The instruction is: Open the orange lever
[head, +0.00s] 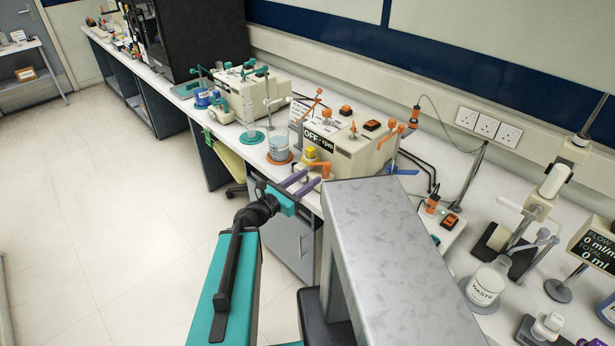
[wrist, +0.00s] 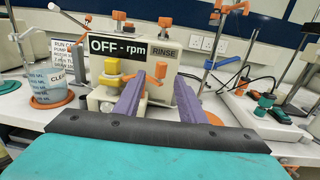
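The cream pump box (head: 355,148) on the bench has an "OFF - rpm" display, also seen in the wrist view (wrist: 166,57). On its front is a pump head with a yellow block and an orange lever (head: 318,167). In the wrist view the orange lever (wrist: 158,72) shows between my purple fingers, with its lower part beside the left fingertip. My gripper (head: 308,178) is at the front of the pump head. In the wrist view my gripper (wrist: 159,82) has its fingers well apart. I cannot tell whether a finger touches the lever.
A labelled beaker (wrist: 48,80) on an orange base stands left of the pump. A similar teal-trimmed pump (head: 255,95) is further left. A small device with teal and orange knobs (wrist: 268,105) lies right. Orange-clamped stands flank the pump. The floor at left is clear.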

